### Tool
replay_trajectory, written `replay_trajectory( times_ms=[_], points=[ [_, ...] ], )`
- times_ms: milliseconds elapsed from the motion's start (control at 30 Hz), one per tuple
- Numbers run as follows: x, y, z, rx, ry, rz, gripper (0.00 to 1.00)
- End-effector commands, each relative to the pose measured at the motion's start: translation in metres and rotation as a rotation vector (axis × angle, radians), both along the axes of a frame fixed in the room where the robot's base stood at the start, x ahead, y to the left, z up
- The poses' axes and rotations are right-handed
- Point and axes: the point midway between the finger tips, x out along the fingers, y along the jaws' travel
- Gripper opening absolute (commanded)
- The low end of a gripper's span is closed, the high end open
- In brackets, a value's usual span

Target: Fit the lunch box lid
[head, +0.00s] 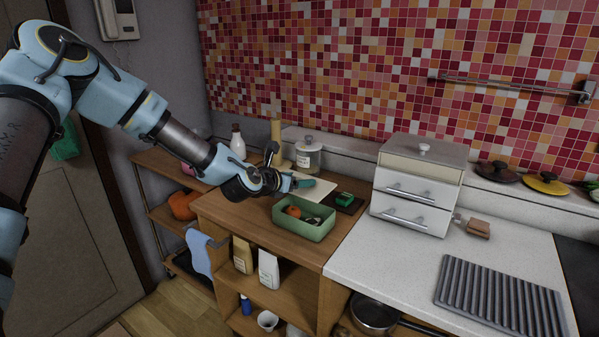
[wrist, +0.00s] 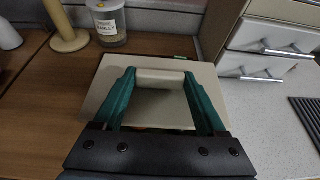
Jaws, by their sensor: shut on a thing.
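The green lunch box (head: 304,224) stands open on the wooden counter, with orange and dark food inside. The cream lid (head: 321,188) is a flat plate seen behind and above the box's far side. In the wrist view my gripper (wrist: 160,78) is shut on the bar handle (wrist: 160,76) of the lid (wrist: 103,92), one teal finger at each end. The lid hides nearly all of the box there. In the head view my gripper (head: 297,183) is above the box's far left side. The exact gap between lid and box cannot be told.
A dark board (head: 348,208) with a green item lies right of the box. Behind stand a labelled jar (head: 308,157), a wooden roll holder (head: 277,145) and a white bottle (head: 238,143). A white drawer unit (head: 415,190) is at right.

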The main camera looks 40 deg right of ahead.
Motion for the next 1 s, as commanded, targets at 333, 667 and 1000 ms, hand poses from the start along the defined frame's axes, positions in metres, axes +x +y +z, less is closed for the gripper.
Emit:
replay_trajectory(
  times_ms=[333,667,1000],
  points=[
    [0.000,0.001,0.000,0.000,0.001,-0.002,0.19],
    [-0.001,0.000,-0.010,0.000,0.001,-0.004,0.19],
    [0.000,0.001,-0.042,0.000,0.002,-0.001,0.19]
  ],
)
